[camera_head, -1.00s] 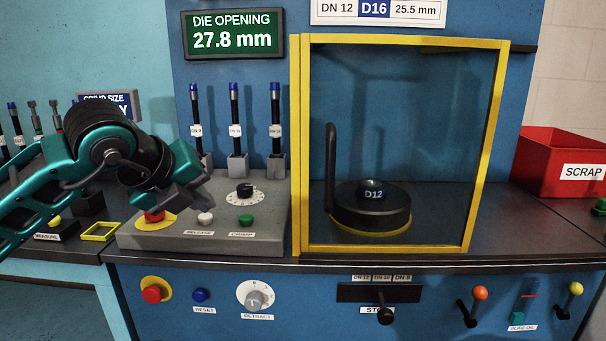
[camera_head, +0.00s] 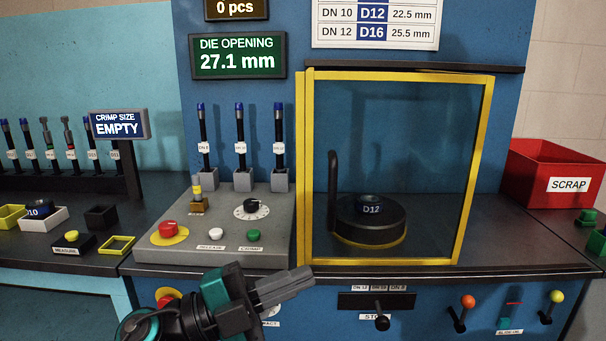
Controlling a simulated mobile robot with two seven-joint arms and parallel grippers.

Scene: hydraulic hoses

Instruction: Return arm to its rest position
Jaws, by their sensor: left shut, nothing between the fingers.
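My left gripper (camera_head: 284,287) is in the lower middle of the head view. It is shut and empty, its grey fingers pointing right, in front of the blue front panel of the machine. It covers part of the lower buttons and the retract knob. The control panel (camera_head: 190,252) with its red button (camera_head: 169,229), white button (camera_head: 216,234) and green button (camera_head: 253,236) stands behind and above it, apart from it. My right gripper does not show.
A yellow-framed guard door (camera_head: 303,180) covers the D12 die (camera_head: 370,215). Levers with a red knob (camera_head: 467,301) and yellow knob (camera_head: 556,296) stick out of the front panel. A red scrap bin (camera_head: 553,172) is at the right. Small trays (camera_head: 117,245) lie at the left.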

